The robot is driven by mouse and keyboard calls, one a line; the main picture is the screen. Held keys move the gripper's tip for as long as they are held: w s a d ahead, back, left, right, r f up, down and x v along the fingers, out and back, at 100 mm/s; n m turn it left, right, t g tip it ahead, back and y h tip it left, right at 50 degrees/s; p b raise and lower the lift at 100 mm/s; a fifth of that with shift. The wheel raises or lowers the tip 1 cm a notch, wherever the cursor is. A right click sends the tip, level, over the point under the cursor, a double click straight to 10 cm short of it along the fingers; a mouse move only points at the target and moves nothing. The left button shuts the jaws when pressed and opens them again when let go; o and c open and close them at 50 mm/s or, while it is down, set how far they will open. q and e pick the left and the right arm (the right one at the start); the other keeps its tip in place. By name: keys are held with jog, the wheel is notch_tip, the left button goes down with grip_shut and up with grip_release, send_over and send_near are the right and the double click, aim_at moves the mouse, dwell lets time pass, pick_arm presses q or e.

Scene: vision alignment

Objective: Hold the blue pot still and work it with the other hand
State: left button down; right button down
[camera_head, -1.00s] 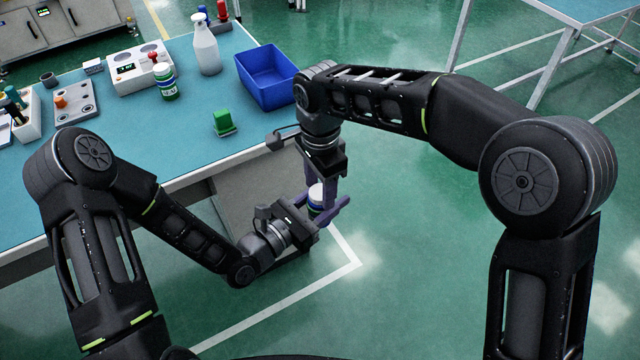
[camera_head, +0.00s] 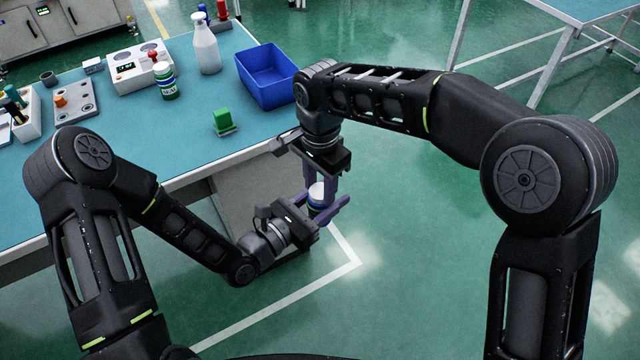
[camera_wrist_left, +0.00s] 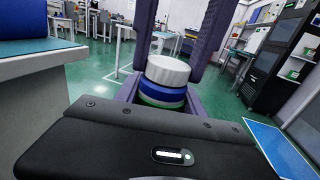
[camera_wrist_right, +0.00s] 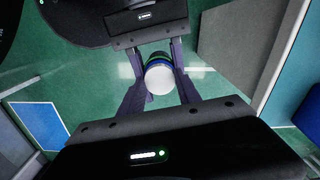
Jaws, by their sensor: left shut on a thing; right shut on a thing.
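The blue pot (camera_head: 317,206) is held off the table, over the floor beyond the table's edge. It has a white lid (camera_head: 316,188), a blue band and a green lower part. My left gripper (camera_head: 326,213) reaches in from the side and is shut around the body. My right gripper (camera_head: 318,187) points down from above and is shut on the lid. In the left wrist view the white lid (camera_wrist_left: 168,70) and blue band (camera_wrist_left: 162,97) stand upright between the fingers. In the right wrist view the lid (camera_wrist_right: 160,80) faces the camera. Fingers hide part of the pot's sides.
The floor around the grippers is clear.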

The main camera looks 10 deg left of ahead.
jog(key=n, duration=0.7)
jog(key=shift+n, duration=0.4)
jog(key=n, duration=1.5)
jog(key=shift+n, duration=0.4)
jog(key=n, duration=0.6)
jog(key=shift+r+n, duration=0.1)
jog(key=shift+n, duration=0.2)
jog(key=shift+r, duration=0.15)
jog(key=shift+r, duration=0.95)
